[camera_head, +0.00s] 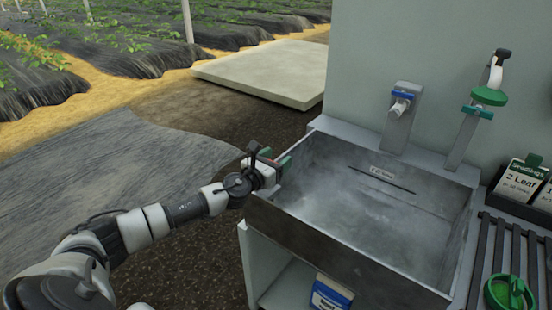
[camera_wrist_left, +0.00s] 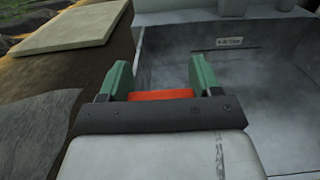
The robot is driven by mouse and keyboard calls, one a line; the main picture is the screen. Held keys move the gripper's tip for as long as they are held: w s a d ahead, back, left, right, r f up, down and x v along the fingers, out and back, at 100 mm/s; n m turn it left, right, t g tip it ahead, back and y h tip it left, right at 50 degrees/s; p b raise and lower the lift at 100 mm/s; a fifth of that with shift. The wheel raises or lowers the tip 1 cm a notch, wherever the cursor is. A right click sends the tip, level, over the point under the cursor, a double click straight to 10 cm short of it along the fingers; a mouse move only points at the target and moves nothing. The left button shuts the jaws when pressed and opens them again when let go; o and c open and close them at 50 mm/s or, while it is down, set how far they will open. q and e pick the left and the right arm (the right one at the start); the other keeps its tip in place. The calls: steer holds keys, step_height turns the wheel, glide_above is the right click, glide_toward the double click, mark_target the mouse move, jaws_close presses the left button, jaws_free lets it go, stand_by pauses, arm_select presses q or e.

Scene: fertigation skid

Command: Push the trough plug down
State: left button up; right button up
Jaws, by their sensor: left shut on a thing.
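The grey metal trough (camera_head: 345,262) fills the middle right of the head view; its inside also shows in the left wrist view (camera_wrist_left: 270,85). I cannot make out a plug in the trough in either view. My left gripper (camera_head: 274,163) is at the trough's left rim. In the left wrist view, its two green fingers (camera_wrist_left: 161,75) stand apart with a red thing (camera_wrist_left: 162,95) between them, close to the palm. The gripper is shut on this red thing; I cannot tell what it is. My right gripper is not in view.
A blue-handled tap (camera_head: 401,102) and a green-handled valve (camera_head: 488,96) stand behind the trough. A slatted rack (camera_head: 500,250) with a green item (camera_head: 510,292) and seedling labels (camera_head: 522,180) lie right. A pale slab (camera_head: 265,70) lies on the ground behind.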

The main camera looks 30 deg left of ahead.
arm_select(q)
steer(key=shift+f, duration=0.8)
steer(key=shift+r, duration=0.1)
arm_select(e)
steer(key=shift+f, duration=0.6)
arm_select(q)
steer(key=o, duration=1.3)
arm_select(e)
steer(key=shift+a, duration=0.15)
arm_select(q)
steer(key=s, duration=0.3)
steer(key=s+b, duration=0.1)
steer(key=s, duration=0.3)
steer(key=s+a, duration=0.1)
steer(key=s, duration=0.3)
steer(key=shift+b, duration=0.4)
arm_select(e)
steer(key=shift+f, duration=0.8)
